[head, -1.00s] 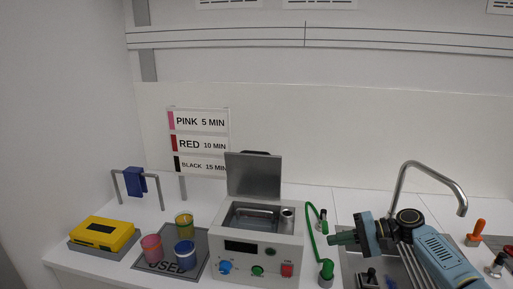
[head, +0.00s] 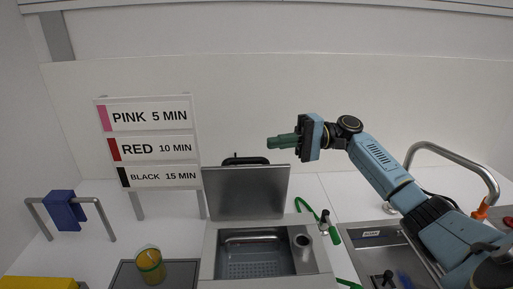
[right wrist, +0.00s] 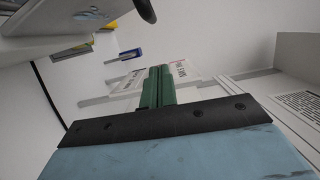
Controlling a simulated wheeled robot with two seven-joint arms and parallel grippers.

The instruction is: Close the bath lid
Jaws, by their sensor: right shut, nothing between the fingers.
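The bath (head: 212,262) is a grey-white box with an open metal basin showing a perforated floor. Its grey lid (head: 245,192) stands upright, hinged at the back, with a black handle (head: 245,160) behind its top edge. My right gripper (head: 270,143) is shut and empty, with green fingers pointing left. In the head view it appears above and right of the lid's top edge, apart from it. The right wrist view shows the green fingers (right wrist: 158,88) together. A dark rounded shape at the top of that view may be the handle. My left gripper is not in view.
A sign (head: 150,147) with pink, red and black times stands behind left. A yellow jar (head: 150,264) sits on a dark mat (head: 185,272). A blue cloth (head: 62,209) hangs on a rail.

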